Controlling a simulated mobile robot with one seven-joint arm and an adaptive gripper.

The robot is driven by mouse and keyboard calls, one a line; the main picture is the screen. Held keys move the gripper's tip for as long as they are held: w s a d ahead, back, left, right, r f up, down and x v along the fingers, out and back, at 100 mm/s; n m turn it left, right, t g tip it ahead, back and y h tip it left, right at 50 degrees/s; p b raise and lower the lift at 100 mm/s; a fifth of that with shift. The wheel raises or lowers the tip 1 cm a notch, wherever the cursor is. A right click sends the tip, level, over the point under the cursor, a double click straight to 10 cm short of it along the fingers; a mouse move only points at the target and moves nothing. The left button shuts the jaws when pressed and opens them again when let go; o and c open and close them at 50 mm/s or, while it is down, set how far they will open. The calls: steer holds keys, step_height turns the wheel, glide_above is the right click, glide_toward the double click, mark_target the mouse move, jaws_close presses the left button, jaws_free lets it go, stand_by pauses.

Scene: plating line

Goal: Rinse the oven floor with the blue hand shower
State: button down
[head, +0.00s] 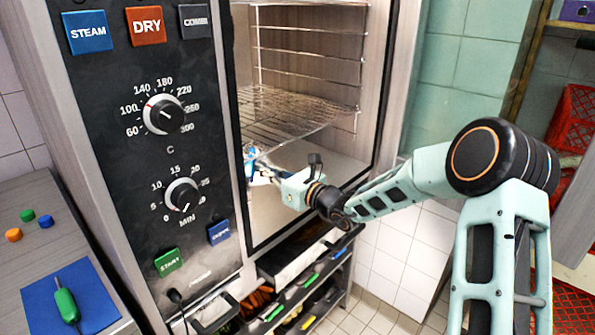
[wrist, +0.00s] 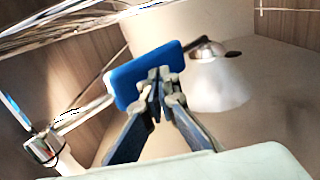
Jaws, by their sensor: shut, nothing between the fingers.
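My gripper (wrist: 160,82) reaches into the open oven, below the wire racks; its fingers are shut with nothing held between them. A flat blue piece (wrist: 135,77), which looks like part of the blue hand shower, is right at the fingertips in the wrist view. I cannot tell whether they touch it. In the head view, small blue and white parts (head: 249,158) show by my gripper (head: 258,172) at the oven's left side. The pale oven floor (head: 268,218) shows below my gripper. A rounded silver part (wrist: 207,49) with a whitish patch below it appears to the right.
Wire racks (head: 290,112) span the oven above my gripper. The control panel (head: 150,160) with knobs and buttons borders the opening on the left. A shelf of coloured-handled items (head: 305,285) stands under the oven. A counter (head: 45,240) is at far left.

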steer(key=p+v, duration=0.4)
steer(key=v, duration=1.8)
steer(key=shift+s, duration=0.15)
stand_by(0.6)
steer(key=shift+f, duration=0.1)
